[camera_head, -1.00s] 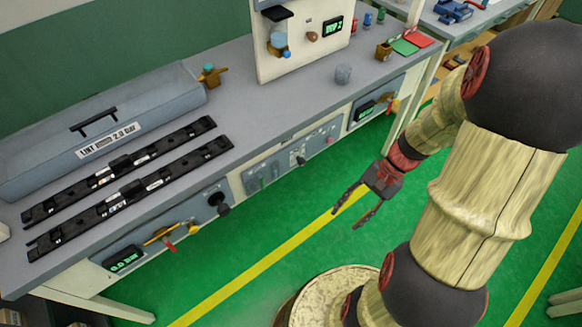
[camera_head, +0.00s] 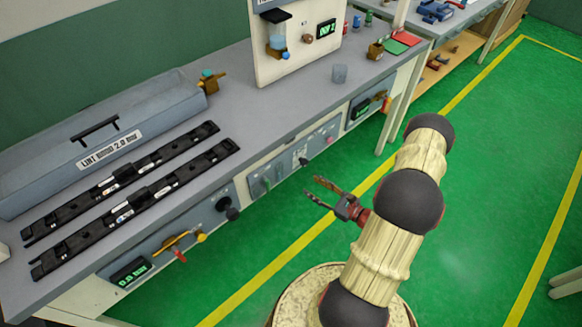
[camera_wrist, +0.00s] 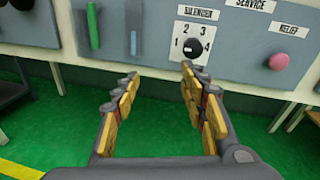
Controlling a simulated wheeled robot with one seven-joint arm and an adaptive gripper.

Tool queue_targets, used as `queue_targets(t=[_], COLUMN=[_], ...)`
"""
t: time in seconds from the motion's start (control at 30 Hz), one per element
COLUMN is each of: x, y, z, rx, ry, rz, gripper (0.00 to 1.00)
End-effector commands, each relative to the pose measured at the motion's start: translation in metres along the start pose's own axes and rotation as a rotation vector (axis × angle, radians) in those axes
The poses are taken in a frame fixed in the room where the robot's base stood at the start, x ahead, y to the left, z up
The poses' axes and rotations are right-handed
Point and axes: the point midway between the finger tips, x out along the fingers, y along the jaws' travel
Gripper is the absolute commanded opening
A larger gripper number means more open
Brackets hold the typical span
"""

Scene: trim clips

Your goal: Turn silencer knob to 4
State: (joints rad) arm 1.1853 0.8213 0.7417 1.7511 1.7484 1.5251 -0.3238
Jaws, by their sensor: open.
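The silencer knob (camera_wrist: 190,46) is small and black. It sits on a white dial plate numbered 1 to 4, under a "SILENCER" label, at the upper middle of the wrist view. Which number it points to is too small to tell. In the head view a dark knob (camera_head: 303,161) shows on the bench's front panel. My gripper (camera_head: 313,188) is open and empty in front of that panel, apart from it. In the wrist view its two fingers (camera_wrist: 157,75) spread below the dial, with the knob above and nearer the right finger.
A pink relief knob (camera_wrist: 278,62) is right of the dial, and a green bar (camera_wrist: 94,25) is left of it. The bench top (camera_head: 265,110) overhangs the panel. A black knob (camera_head: 227,207) juts out farther left. The green floor before the panel is clear.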

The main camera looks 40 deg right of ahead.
Motion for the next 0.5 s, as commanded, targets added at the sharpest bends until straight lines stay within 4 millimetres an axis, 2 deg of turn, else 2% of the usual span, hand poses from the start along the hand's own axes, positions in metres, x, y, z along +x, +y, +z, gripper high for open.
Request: queue_targets(t=[0.03, 0.1, 0.17, 0.33, 0.5], x=[0.0, -0.001, -0.002, 0.007, 0.031], y=[-0.019, -0.038, -0.047, -0.05, -0.051], z=[0.002, 0.006, 0.009, 0.013, 0.014], rx=[-0.026, -0.056, -0.075, -0.106, -0.106], ry=[-0.009, -0.021, -0.032, -0.046, -0.047], rz=[-0.054, -0.114, -0.15, -0.154, -0.15], gripper=[0.43, 0.43, 0.43, 0.43, 0.43])
